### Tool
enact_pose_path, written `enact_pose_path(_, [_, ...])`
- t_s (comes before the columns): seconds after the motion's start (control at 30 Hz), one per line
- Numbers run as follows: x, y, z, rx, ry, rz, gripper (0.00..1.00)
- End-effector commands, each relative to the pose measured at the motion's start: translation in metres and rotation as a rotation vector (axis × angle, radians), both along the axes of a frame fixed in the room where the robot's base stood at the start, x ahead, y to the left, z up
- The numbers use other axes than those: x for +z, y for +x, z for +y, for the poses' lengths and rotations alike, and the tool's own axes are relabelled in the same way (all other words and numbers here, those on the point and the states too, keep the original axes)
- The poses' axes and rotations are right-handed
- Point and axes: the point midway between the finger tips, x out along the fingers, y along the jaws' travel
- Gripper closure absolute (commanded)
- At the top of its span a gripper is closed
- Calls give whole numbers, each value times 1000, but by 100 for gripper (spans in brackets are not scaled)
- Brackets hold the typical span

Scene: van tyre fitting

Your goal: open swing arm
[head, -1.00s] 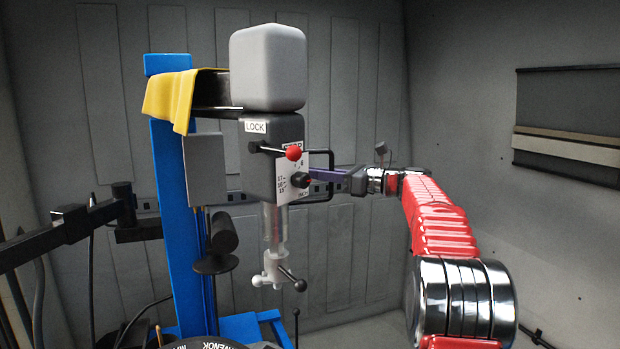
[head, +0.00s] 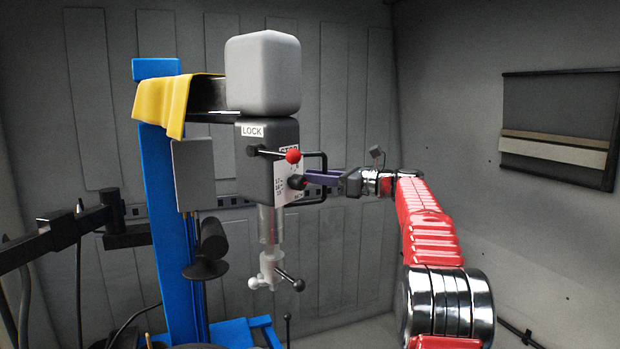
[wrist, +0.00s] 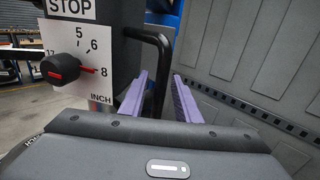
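The swing arm (head: 210,95) is a dark beam reaching from the blue column (head: 172,230) to a head with a grey rounded cap (head: 263,75). Below the cap is a dark box (head: 253,160) labelled LOCK, with a red-balled lever (head: 292,155) and a dial plate (wrist: 75,42). A black loop handle (wrist: 163,50) stands out from the box's right side. My gripper (head: 320,178) has purple fingers reaching in from the right at the handle.
A yellow cloth (head: 175,105) hangs over the beam by the column. A pale mount tool (head: 268,270) hangs under the box. Another black jointed arm (head: 60,235) stands at left. A dark wall panel (head: 555,125) is at right. Space right of the head is open apart from my arm.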

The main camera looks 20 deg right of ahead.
Motion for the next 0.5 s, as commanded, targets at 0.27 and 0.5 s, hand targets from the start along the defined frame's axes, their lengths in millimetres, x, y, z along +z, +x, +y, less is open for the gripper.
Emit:
enact_pose_path(0.27, [0,-1,0,2,1,1,71])
enact_pose_path(0.5, [0,-17,-15,0,1,1,71])
